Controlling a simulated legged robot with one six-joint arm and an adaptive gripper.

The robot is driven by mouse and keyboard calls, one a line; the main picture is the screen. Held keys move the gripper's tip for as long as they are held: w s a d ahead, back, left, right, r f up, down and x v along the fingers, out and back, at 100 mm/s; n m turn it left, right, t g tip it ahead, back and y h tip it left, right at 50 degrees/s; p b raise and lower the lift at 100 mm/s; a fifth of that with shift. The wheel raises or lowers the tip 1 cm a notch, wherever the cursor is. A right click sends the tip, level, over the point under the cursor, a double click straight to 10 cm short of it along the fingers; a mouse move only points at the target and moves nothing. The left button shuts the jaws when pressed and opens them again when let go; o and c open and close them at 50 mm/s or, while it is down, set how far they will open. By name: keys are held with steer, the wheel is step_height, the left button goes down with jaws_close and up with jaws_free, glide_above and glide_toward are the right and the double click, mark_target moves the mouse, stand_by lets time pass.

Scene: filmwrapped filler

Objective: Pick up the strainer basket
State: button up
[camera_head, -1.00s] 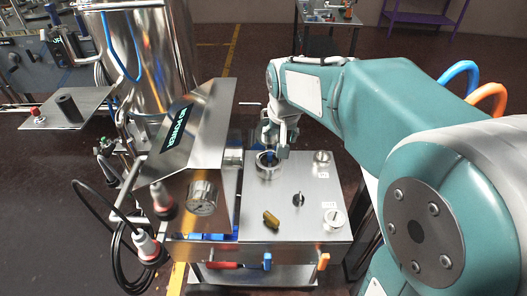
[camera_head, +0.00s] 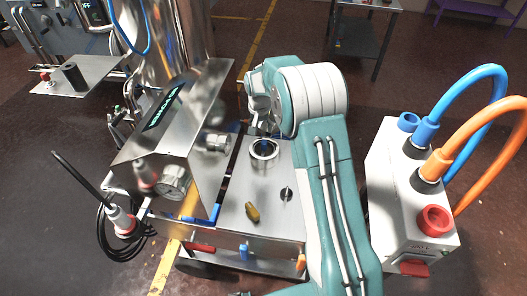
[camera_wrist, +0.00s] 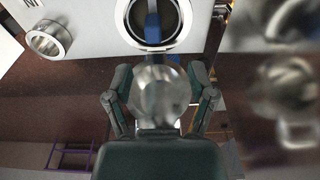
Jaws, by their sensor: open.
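A round metal ring (camera_head: 264,150) with a dark opening is set in the steel worktop. I take the strainer basket to be in this opening, but it is not clearly distinguishable. A blue piece in the opening shows in the wrist view (camera_wrist: 153,28). My gripper (camera_head: 262,122) is just behind and above the ring, partly hidden by my arm. In the wrist view my gripper (camera_wrist: 162,88) has its fingers spread. A blurred, shiny round metal shape shows between them; I cannot tell whether it touches them.
A steel housing (camera_head: 185,120) with gauges stands close left of the worktop. A yellow-brown knob (camera_head: 252,212) and a black knob (camera_head: 286,194) sit nearer the front. A white box (camera_head: 400,190) with blue and orange hoses is at right. A second metal ring (camera_wrist: 48,40) shows in the wrist view.

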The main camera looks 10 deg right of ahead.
mark_target(264, 142)
steer(key=f, duration=0.3)
steer(key=d+f, duration=0.1)
steer(key=f, duration=0.1)
steer(key=w+f, duration=0.1)
steer(key=f, duration=0.2)
steer(key=shift+d+f, duration=0.2)
steer(key=shift+f, duration=0.6)
jaws_close()
